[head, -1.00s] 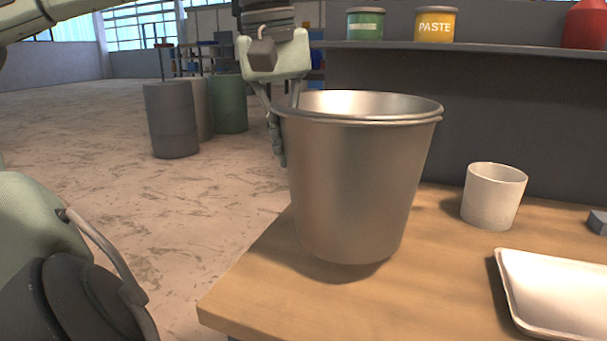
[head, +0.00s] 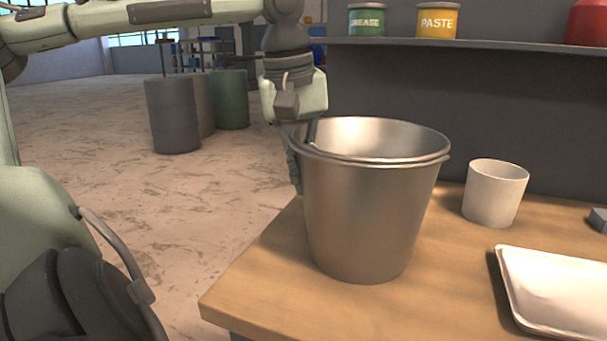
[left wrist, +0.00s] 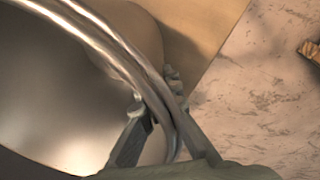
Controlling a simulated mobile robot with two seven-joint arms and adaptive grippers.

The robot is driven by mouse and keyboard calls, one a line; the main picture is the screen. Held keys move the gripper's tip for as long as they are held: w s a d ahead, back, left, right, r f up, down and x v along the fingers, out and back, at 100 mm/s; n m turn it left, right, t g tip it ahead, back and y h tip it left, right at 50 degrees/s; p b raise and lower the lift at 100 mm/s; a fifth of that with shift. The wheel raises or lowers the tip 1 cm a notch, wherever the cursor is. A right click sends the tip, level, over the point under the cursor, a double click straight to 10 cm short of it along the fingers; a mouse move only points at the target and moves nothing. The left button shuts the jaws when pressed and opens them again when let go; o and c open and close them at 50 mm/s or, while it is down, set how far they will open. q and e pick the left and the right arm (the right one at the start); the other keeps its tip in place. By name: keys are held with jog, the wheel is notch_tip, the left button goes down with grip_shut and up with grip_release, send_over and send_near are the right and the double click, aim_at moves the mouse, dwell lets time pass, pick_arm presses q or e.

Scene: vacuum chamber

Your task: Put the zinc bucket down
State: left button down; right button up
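The zinc bucket (head: 365,225) is upright at the left part of the wooden table (head: 265,300). Its base is at or very near the tabletop; I cannot tell for certain whether it touches. My left gripper (head: 301,155) is at the bucket's left rim, one finger inside and one outside. In the left wrist view the fingers (left wrist: 158,105) close on the rim of the bucket (left wrist: 60,85) from both sides. The tip of the inner finger is hidden behind the rim in the head view. My right gripper is in neither view.
A white cup (head: 494,192) stands right of the bucket, and a white tray (head: 560,290) lies at the front right. A small grey block (head: 598,220) is at the right edge. A shelf (head: 480,43) with cans runs behind. The table's left edge is close to the bucket.

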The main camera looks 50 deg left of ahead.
pick_arm(q)
jog(key=c, duration=1.7)
grip_release()
jog(key=r, duration=0.4)
jog(key=s+r, duration=0.1)
jog(key=r, duration=0.3)
jog(key=s+r, duration=0.1)
jog(key=r, duration=0.3)
jog(key=shift+d, duration=0.1)
